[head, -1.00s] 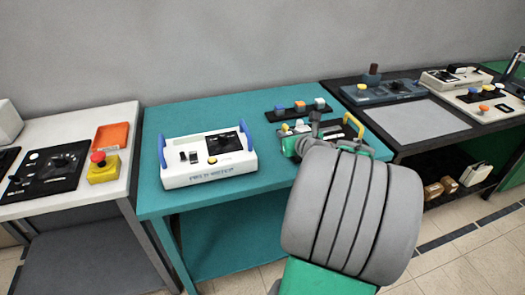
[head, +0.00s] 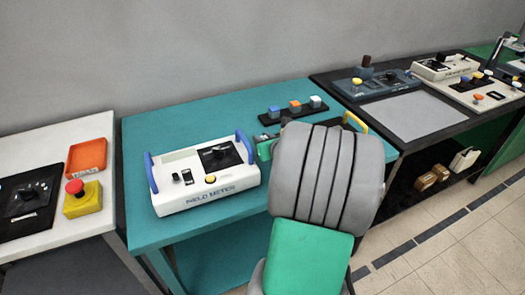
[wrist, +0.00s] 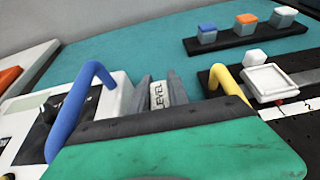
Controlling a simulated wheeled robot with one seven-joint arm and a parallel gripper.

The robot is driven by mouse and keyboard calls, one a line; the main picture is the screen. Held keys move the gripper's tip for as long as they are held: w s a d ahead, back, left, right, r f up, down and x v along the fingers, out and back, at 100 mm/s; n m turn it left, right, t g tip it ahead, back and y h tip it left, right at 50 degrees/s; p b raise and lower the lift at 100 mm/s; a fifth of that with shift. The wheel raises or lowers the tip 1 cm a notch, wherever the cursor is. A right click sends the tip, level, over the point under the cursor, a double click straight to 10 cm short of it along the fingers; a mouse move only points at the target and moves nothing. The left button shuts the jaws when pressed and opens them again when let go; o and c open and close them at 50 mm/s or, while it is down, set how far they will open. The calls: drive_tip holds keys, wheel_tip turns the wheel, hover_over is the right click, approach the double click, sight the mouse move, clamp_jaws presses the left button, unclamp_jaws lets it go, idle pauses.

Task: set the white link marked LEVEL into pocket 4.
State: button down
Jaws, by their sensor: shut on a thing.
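The white link marked LEVEL (wrist: 156,93) stands upright between the two grey fingers of my gripper (wrist: 158,84), which is shut on it, in the wrist view. In the head view my own arm hides the link and most of the gripper. The gripper is over the teal table, at the right side of the white field meter (head: 205,190), whose blue handle (wrist: 76,105) is left of the fingers in the wrist view. A board with a yellow handle (wrist: 229,80) and a white square part (wrist: 270,83) is to the right. I cannot make out pocket 4.
A black strip (head: 270,121) carries blue, orange and white-topped blocks at the back of the teal table (head: 150,125). On the white table at left are an orange tray (head: 86,157) and a red-topped yellow button (head: 82,199). A dark bench with devices stands right.

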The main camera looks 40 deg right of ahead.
drive_tip(key=shift+f+b, duration=0.3)
drive_tip(key=shift+f, duration=1.6)
drive_tip(key=shift+f, duration=0.2)
drive_tip(key=c, duration=1.3)
unclamp_jaws()
drive_tip(key=shift+o, duration=0.2)
